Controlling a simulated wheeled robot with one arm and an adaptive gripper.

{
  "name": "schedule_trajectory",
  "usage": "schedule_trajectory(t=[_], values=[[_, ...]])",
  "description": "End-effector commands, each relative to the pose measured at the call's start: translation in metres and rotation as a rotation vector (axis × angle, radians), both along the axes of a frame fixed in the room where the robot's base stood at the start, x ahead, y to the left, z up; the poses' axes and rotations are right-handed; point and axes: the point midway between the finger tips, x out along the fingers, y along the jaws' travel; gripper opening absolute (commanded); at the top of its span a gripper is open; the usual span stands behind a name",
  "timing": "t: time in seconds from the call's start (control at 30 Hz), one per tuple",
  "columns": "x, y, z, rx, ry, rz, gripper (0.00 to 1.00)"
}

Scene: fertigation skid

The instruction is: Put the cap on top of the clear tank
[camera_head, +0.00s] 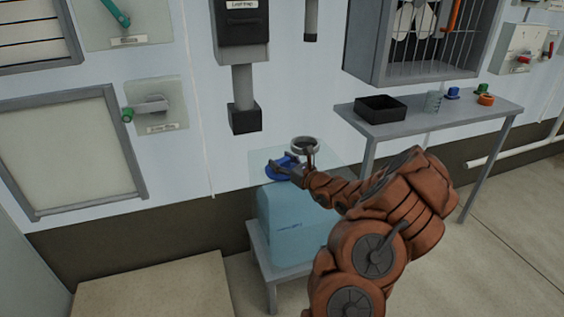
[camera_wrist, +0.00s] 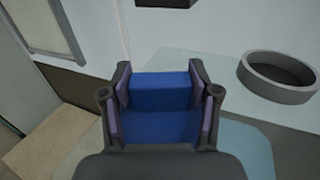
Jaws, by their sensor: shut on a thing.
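My gripper (camera_head: 281,168) is shut on the blue cap (camera_head: 279,173). The wrist view shows the cap (camera_wrist: 160,88) between the two fingers of my gripper (camera_wrist: 160,78). The clear tank (camera_head: 290,228) stands on a low grey stand, with light blue contents and a clear upper part. Its grey ring-shaped neck (camera_head: 304,144) is open and bare. In the wrist view the neck (camera_wrist: 278,76) is to the right of the cap, apart from it. The cap is over the tank's top, left of the neck; its height above the top is hard to tell.
A grey wall box with a pipe and black end (camera_head: 244,118) hangs above and left of the tank. A side table (camera_head: 455,116) at right holds a black tray (camera_head: 380,108), a small clear cup (camera_head: 432,102) and small coloured parts. A beige platform (camera_head: 150,288) lies at lower left.

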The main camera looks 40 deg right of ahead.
Motion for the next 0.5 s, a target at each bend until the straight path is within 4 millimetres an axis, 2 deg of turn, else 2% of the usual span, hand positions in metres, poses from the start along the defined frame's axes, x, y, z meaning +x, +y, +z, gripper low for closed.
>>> schedule_trajectory(t=[0.47, 0.5], values=[[-0.0002, -0.0001, -0.0099, 0.000, 0.001, -0.001, 0.25], [-0.0002, -0.0001, -0.0102, 0.001, 0.002, -0.001, 0.65]])
